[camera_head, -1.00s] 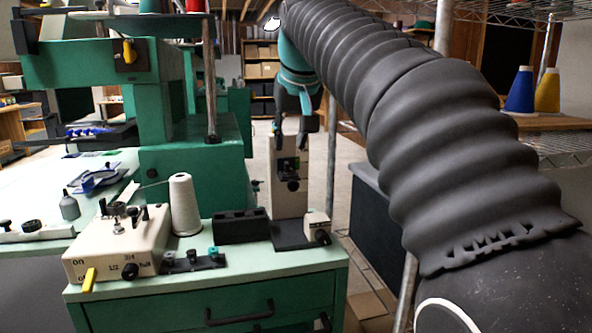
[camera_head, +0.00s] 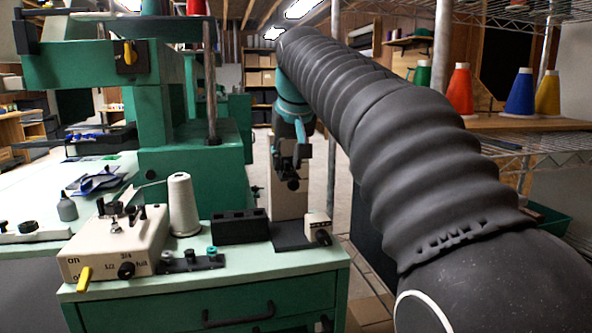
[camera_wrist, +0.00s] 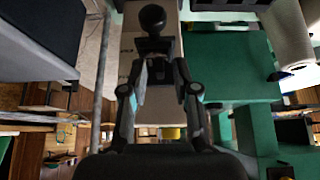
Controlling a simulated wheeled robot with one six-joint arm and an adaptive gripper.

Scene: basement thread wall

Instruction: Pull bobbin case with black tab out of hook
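A beige upright post (camera_head: 289,205) stands on a dark base at the right end of the green bench. On its front is a dark hook assembly with a black round knob (camera_head: 293,184); the knob also shows at the top of the wrist view (camera_wrist: 153,18). A dark part, likely the bobbin case with the black tab (camera_wrist: 155,46), sits just beyond my fingertips. My gripper (camera_head: 291,152) is in front of the hook. In the wrist view my gripper (camera_wrist: 160,76) has its fingers apart, one on each side of this part. I cannot tell whether they touch it.
A beige control box (camera_head: 115,245) with a yellow lever, a cream thread cone (camera_head: 183,205), a black block (camera_head: 240,227) and a small black rack (camera_head: 190,262) stand left of the post. A green machine (camera_head: 195,150) rises behind. Thread cones (camera_head: 520,92) sit on the right shelf.

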